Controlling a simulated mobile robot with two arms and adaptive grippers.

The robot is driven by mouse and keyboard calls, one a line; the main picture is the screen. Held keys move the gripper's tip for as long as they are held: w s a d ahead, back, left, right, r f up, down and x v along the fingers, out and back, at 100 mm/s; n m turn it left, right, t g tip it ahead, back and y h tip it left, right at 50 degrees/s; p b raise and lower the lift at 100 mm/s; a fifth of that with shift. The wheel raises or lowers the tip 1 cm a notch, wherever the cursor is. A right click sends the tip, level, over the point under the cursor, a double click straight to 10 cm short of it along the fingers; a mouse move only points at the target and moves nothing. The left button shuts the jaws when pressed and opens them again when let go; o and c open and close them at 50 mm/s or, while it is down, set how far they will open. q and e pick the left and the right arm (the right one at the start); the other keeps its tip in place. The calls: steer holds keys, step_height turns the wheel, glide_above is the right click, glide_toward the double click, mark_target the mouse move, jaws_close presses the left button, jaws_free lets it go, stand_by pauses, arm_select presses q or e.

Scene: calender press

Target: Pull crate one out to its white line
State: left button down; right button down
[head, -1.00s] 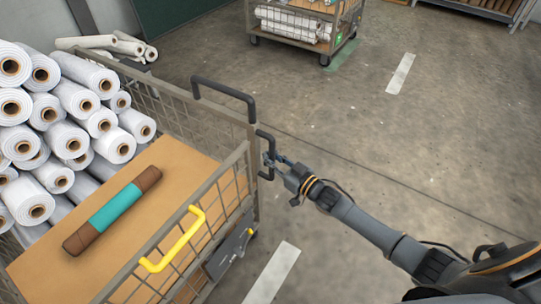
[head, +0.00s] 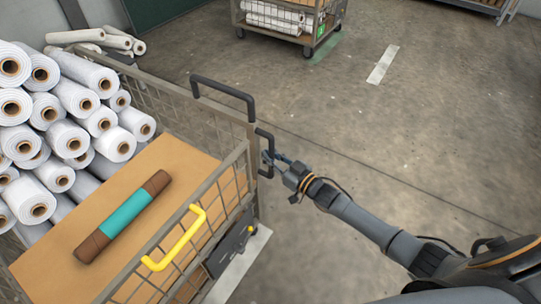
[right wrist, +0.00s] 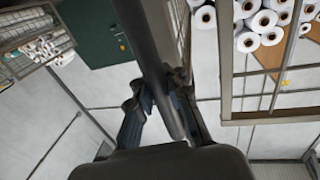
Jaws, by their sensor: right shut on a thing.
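A wheeled wire-mesh crate (head: 247,158) with a cardboard-coloured board inside fills the left of the head view. It has a yellow handle (head: 178,243) on its near side and dark handles at its right end. My right gripper (head: 270,158) is shut on the upright dark handle (head: 263,136) at that end. In the right wrist view, its fingers sit around the dark bar (right wrist: 155,65). A white floor line (head: 240,265) runs beside and partly under the crate's near right corner. No number is readable on the crate. My left gripper is not in view.
White rolls (head: 75,96) are stacked at the left. A brown and teal roll (head: 124,217) lies on the crate's board. Another loaded cart (head: 283,30) stands at the back, with a second white line (head: 383,64) to its right. The floor between is clear.

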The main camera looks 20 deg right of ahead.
steer(key=shift+s+a, duration=0.1)
steer(key=shift+a, duration=0.15)
steer(key=c, duration=1.3)
jaws_free()
steer(key=shift+o, duration=0.2)
steer(key=shift+d, duration=0.1)
steer(key=v, duration=1.2)
